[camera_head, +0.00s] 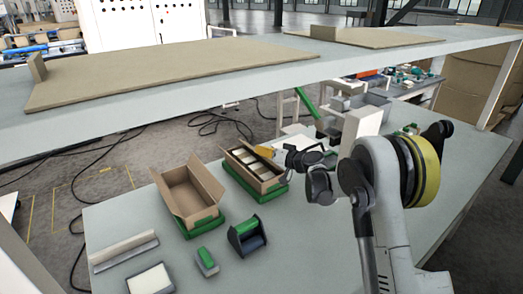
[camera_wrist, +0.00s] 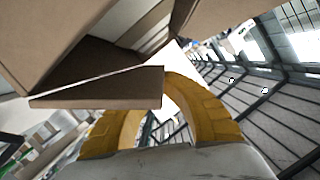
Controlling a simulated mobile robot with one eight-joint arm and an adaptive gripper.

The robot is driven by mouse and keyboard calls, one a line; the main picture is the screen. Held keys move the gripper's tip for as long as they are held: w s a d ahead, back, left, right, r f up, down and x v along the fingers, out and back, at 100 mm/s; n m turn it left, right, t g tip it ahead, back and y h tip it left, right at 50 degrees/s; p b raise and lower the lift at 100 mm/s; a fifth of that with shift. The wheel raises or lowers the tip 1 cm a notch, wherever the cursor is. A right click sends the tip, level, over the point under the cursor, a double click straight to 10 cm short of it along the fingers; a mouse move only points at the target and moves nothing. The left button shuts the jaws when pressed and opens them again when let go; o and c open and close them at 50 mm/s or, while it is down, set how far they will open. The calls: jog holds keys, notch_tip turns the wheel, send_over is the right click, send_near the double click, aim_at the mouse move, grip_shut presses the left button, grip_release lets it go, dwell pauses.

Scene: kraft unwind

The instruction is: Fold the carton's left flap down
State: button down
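A brown open carton (camera_head: 279,184) sits in a green tray (camera_head: 232,172) on the grey table in the head view, with pale items in its compartments. My gripper (camera_head: 264,152), with yellow fingers, is at the carton's upper right edge. In the wrist view a brown cardboard flap (camera_wrist: 100,92) crosses in front of my yellow fingers (camera_wrist: 160,100) and hides their tips. The fingers lean toward each other, but whether they meet is hidden. Touch between finger and flap cannot be told. The carton's open inside (camera_wrist: 90,60) lies beyond the flap.
A second, empty open carton (camera_head: 184,191) stands to the left in its own green tray (camera_head: 204,226). A black-and-green roll holder (camera_head: 246,238), a small green-topped block (camera_head: 206,262) and a white pad (camera_head: 150,279) are nearer. A grey shelf (camera_head: 200,85) spans above. The table's front right is clear.

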jog(key=shift+s+a, duration=0.1)
jog(key=shift+a, duration=0.05)
jog(key=shift+s+a+f+n+h, duration=0.2)
jog(key=shift+a+f+n+h, duration=0.1)
jog(key=shift+n, duration=0.55)
jog(key=shift+s+a+f+n+h, duration=0.2)
jog(key=shift+f+n+h, duration=0.1)
jog(key=shift+n, duration=0.55)
jog(key=shift+f+b, duration=0.1)
jog(key=shift+b, duration=0.2)
jog(key=shift+a+f, duration=0.1)
jog(key=shift+a, duration=0.05)
dwell(0.4)
